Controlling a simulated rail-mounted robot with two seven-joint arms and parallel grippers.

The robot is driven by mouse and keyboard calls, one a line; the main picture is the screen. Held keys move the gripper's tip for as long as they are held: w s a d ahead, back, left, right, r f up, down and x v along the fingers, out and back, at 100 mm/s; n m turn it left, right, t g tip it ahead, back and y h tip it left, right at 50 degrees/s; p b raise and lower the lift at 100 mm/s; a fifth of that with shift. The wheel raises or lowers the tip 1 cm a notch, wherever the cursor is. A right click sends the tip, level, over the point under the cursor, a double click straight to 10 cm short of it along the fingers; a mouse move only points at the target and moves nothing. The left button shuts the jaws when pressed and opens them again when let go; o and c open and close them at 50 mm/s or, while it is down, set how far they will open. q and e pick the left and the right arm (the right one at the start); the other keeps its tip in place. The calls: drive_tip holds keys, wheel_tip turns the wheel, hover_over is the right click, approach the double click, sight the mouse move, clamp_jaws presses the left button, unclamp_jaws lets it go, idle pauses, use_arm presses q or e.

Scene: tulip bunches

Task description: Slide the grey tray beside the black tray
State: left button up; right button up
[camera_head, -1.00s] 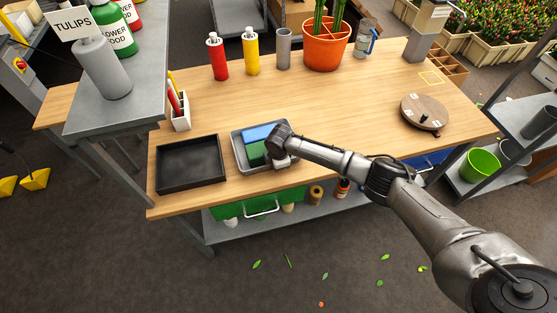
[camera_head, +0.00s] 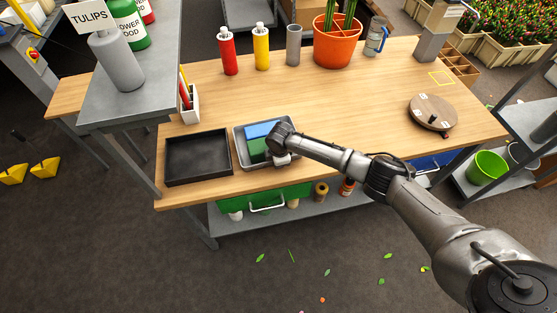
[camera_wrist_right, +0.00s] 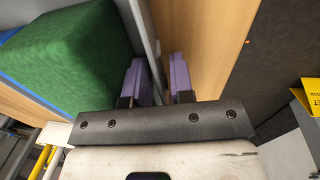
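The black tray (camera_head: 168,162) lies empty at the front left of the wooden bench. The grey tray (camera_head: 239,150) is just right of it, with a narrow gap between them. It holds a blue block (camera_head: 262,129) and a green block (camera_head: 257,149). My right gripper (camera_wrist_right: 161,78) is at the grey tray's right side. In the head view my wrist hides the fingertips. My left gripper is not in view.
A white holder with pens (camera_head: 189,105) stands behind the black tray. Red (camera_head: 228,52) and yellow (camera_head: 262,48) bottles, a grey cylinder (camera_head: 293,46) and an orange pot (camera_head: 338,45) stand along the back. A round turntable (camera_head: 431,110) is at right. The bench middle is clear.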

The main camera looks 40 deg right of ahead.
drive_tip(key=shift+o, duration=0.9)
wheel_tip(320, 180, up, 14)
drive_tip(key=s+p, duration=0.1)
drive_tip(key=p, duration=0.2)
drive_tip(key=shift+s+a+f, duration=0.15)
drive_tip(key=shift+s+a, duration=0.15)
drive_tip(key=shift+s, duration=0.1)
